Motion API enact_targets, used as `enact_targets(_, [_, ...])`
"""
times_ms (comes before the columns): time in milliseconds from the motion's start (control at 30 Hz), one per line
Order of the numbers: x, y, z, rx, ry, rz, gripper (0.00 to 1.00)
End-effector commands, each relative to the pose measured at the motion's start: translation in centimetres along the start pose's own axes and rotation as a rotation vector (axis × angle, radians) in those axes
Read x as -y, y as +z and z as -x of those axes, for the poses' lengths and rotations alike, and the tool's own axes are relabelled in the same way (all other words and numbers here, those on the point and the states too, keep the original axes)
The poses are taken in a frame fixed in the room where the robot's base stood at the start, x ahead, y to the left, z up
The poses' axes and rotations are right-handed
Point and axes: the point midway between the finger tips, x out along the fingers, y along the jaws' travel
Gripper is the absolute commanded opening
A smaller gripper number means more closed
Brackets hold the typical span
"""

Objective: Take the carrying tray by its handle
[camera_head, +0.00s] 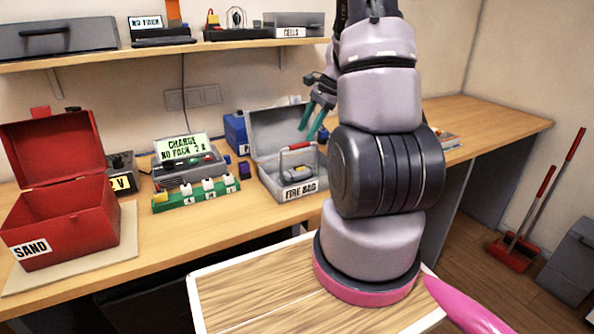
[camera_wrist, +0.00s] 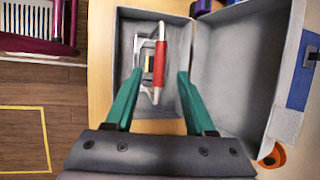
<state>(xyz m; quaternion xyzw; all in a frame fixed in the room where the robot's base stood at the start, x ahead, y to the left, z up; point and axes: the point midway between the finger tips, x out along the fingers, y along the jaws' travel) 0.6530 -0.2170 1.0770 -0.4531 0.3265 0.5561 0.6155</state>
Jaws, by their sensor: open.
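The carrying tray (camera_head: 283,163) sits inside the open grey box labelled FIRE BAG (camera_head: 264,183). Its red handle (camera_head: 297,146) stands up above the box's front part. In the wrist view the red handle (camera_wrist: 159,58) runs lengthwise on a pale frame, with something small and yellow beneath it. My gripper (camera_head: 308,134) is open and empty, just above the handle. In the wrist view its two green fingers (camera_wrist: 160,73) stand on either side of the handle, apart from it.
The box's raised lid (camera_head: 278,127) stands behind it. A green terminal block (camera_head: 197,195) and a charger with a lit display (camera_head: 181,147) stand to the left. An open red SAND box (camera_head: 62,218) is farther left. The shelf (camera_head: 170,48) hangs above.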

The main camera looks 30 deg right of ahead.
Motion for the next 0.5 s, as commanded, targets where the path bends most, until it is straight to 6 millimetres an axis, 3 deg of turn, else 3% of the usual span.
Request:
enact_targets(267, [-0.1,0.0,-2.5,0.001,0.002,-0.001,0.55])
enact_targets(500, [-0.1,-0.1,-6.0,0.001,0.002,0.0,0.55])
